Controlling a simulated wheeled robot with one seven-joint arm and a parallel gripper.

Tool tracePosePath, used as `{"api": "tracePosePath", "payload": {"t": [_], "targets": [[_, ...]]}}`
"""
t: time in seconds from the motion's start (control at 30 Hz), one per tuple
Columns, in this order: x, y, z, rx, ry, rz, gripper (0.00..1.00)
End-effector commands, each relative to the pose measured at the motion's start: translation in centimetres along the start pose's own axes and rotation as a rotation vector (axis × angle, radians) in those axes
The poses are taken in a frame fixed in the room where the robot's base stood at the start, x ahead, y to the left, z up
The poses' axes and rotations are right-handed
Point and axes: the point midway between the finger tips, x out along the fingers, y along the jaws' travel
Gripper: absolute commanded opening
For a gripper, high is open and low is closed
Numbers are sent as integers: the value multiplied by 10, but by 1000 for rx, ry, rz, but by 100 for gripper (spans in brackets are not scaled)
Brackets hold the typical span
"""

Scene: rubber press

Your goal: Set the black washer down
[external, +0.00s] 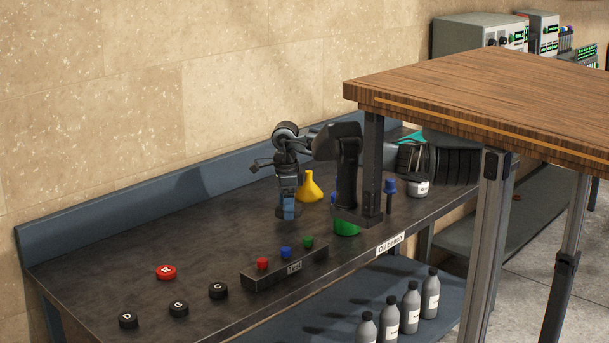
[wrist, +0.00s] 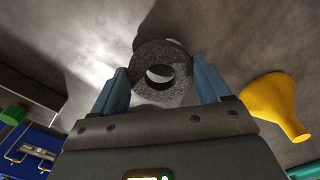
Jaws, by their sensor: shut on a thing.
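The black washer (wrist: 147,87) is a thick, speckled dark ring with a round hole, seen in the wrist view between the blue fingers. My gripper (wrist: 163,86) is shut on it, one finger at each side. In the external view my gripper (external: 289,212) points down low over the dark oil bench (external: 120,255), left of the yellow funnel (external: 309,188). The washer shows there only as a dark shape at the fingertips. I cannot tell whether it touches the bench top.
A test block (external: 285,270) with red, blue and green caps stands in front. A red disc (external: 166,272) and black lettered discs (external: 178,308) lie at left. A green container (external: 346,228) is right of my gripper. A wooden table (external: 480,95) overhangs at right. The bench's back left is clear.

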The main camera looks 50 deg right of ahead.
Motion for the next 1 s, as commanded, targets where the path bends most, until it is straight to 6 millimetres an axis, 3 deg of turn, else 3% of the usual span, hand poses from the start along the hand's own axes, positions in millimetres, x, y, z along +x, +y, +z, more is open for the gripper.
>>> {"api": "tracePosePath", "payload": {"t": [0.13,0.5,0.53,0.77,1.0], "targets": [[18,1,0,-1,0,3,45],[24,0,0,-2,0,0,45],[24,0,0,-2,0,0,77],[23,0,0,-1,0,0,99],[22,0,0,-1,0,0,100]]}}
